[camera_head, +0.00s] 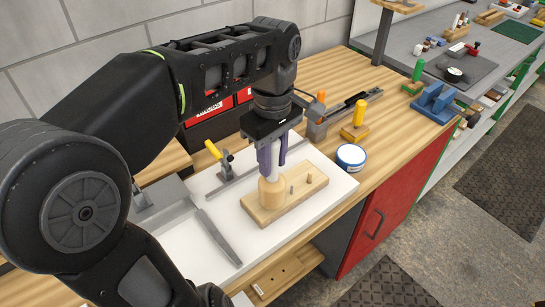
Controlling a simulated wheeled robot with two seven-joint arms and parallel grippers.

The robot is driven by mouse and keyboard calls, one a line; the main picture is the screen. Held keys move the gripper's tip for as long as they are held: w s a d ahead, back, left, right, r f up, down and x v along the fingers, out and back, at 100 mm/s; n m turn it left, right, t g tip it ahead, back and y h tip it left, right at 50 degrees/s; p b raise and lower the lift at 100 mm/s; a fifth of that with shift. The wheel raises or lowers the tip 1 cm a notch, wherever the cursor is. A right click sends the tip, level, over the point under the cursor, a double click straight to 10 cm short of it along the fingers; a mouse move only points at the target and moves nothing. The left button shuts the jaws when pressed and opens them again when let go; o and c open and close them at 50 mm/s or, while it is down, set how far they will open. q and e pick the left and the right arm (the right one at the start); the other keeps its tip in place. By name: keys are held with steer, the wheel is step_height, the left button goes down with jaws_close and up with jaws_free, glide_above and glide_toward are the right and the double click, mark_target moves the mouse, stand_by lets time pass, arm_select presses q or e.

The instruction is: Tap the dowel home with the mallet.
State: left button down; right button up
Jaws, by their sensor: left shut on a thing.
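My left gripper (272,169) points down with its purple fingers shut on the pale handle of the mallet. The mallet's round wooden head (271,193) is below the fingers, over the left part of a wooden block (267,219). I cannot tell whether the head touches the block or something under it. The block lies on a white board (325,197). Two short wooden dowels stand up from the block to the right of the mallet: a nearer dowel (291,188) and a farther dowel (309,178). Anything under the mallet head is hidden. My right gripper is not in view.
A blue-and-white round tin (351,157) stands at the board's right edge. A yellow-handled clamp (218,152) is left of the gripper. A yellow-handled tool (357,117) and a blue vise-like block (437,101) stand farther back right. Red bins (210,106) stand behind.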

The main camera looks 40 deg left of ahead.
arm_select(q)
step_height(320, 180, up, 2)
steer(key=shift+r+p, duration=0.15)
steer(key=shift+p, duration=0.65)
step_height(320, 180, down, 3)
steer(key=shift+r+b, duration=0.1)
steer(key=shift+b, duration=1.05)
steer(key=shift+r, duration=0.1)
steer(key=shift+r+p, duration=1)
steer(key=shift+r, duration=0.1)
